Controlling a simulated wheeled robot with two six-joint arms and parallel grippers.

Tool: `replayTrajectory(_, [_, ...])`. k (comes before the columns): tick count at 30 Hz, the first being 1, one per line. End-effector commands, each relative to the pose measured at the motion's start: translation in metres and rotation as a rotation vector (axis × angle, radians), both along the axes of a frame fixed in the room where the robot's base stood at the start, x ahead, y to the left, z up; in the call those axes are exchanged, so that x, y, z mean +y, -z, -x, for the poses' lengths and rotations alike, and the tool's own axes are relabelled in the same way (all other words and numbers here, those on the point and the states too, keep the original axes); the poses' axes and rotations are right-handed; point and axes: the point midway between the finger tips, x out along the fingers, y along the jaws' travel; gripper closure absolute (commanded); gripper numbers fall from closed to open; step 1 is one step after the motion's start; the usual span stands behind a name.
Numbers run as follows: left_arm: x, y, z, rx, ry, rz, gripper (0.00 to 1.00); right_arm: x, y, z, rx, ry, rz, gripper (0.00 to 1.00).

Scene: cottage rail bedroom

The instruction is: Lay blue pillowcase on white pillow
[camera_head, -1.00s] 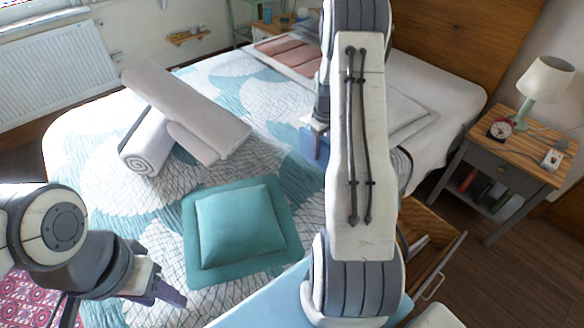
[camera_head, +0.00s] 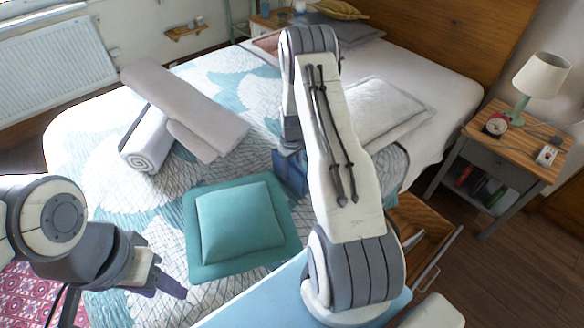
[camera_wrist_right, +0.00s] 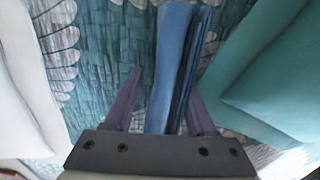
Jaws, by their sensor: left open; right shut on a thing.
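The blue pillowcase (camera_head: 291,174) looks folded and hangs under my right gripper over the patterned bedspread. In the right wrist view, the pillowcase (camera_wrist_right: 172,60) runs between the two purple fingers of my right gripper (camera_wrist_right: 163,108), which is shut on it. In the head view my right arm hides most of that gripper. The white pillow (camera_head: 378,108) lies flat on the bed, right of my right arm, apart from the pillowcase and partly hidden by the arm. My left gripper (camera_head: 168,284) is open and empty at the lower left, left of the teal cushion.
A teal cushion (camera_head: 240,225) lies on the patterned bedspread (camera_head: 85,150) near the pillowcase. Rolled grey and white bedding (camera_head: 185,110) lies further left. A nightstand (camera_head: 505,150) with a lamp (camera_head: 540,78) stands right of the bed. An open wooden drawer (camera_head: 420,235) is at the lower right.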

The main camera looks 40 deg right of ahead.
Motion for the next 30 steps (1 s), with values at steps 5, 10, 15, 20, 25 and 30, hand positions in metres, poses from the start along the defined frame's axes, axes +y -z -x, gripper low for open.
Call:
replayTrajectory(5, [0.0, 0.002, 0.0, 0.0, 0.0, 0.0, 0.5, 0.0, 0.002, 0.0, 0.0, 0.0, 0.0, 1.0])
replayTrajectory(10, [0.0, 0.003, 0.0, 0.0, 0.0, 0.0, 0.5, 0.0, 0.003, 0.0, 0.001, 0.0, 0.0, 0.14])
replayTrajectory(15, [0.0, 0.003, 0.0, 0.0, 0.0, 0.0, 0.5, 0.0, 0.003, 0.0, 0.001, 0.0, 0.0, 0.14])
replayTrajectory(20, [0.0, 0.0, 0.0, 0.0, 0.0, 0.0, 0.5, 0.0, 0.0, 0.0, 0.001, 0.0, 0.0, 0.14])
replayTrajectory(25, [0.0, 0.004, 0.0, 0.0, 0.0, 0.0, 0.5, -0.001, -0.018, -0.001, -0.002, 0.0, 0.001, 0.14])
replayTrajectory(30, [0.0, 0.01, 0.0, 0.0, 0.0, 0.0, 0.5, -0.001, -0.055, -0.001, -0.004, 0.0, 0.003, 0.14])
